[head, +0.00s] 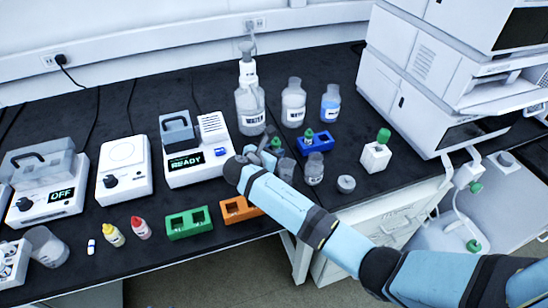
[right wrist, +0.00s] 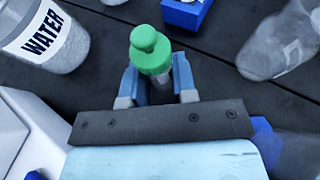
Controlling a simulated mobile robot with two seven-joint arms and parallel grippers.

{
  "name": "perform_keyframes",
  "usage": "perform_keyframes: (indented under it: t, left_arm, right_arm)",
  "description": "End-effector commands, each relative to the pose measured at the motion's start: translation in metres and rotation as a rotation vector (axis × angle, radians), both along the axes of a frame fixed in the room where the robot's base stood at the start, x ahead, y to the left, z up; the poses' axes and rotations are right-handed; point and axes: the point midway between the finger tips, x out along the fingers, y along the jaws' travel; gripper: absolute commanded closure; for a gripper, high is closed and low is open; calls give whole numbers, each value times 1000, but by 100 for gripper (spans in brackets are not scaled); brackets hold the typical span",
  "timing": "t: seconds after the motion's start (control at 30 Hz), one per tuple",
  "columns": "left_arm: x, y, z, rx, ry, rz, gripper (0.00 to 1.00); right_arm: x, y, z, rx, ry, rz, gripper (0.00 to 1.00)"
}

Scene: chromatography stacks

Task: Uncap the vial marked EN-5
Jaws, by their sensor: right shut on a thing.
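My right gripper (head: 262,152) is over the bench in front of the water bottles, its fingers partly hidden by my arm in the head view. In the right wrist view the gripper (right wrist: 158,88) is closed around a green-capped vial (right wrist: 151,48), whose cap has a rounded knob on top; the glass below is mostly hidden. The green cap also shows in the head view (head: 276,143). Another green-topped vial (head: 308,133) stands in the blue rack (head: 322,142). A third green cap (head: 384,135) tops a white block (head: 375,158). I cannot read EN-5 on any vial. My left gripper is not in view.
Several labelled bottles, including a water bottle (head: 250,110), stand behind the gripper. The READY device (head: 196,150) is to its left. Green (head: 188,223) and orange (head: 240,209) racks sit at the front edge. A clear beaker (head: 314,170) and small grey disc (head: 346,184) stand right of it.

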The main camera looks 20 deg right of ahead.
Motion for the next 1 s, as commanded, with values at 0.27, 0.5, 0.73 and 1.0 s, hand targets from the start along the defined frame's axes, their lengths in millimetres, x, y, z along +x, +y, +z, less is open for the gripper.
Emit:
perform_keyframes:
  t: [0.27,0.5,0.73,1.0]
  left_arm:
    - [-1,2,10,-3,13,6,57]
    - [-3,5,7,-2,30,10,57]
    - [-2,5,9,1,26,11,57]
    - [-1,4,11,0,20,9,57]
  right_arm:
    - [1,0,85,3,-7,-1,100]
    - [1,0,140,1,-5,-1,100]
    - [0,0,164,1,-3,-1,100]
    - [0,0,167,1,-1,0,100]
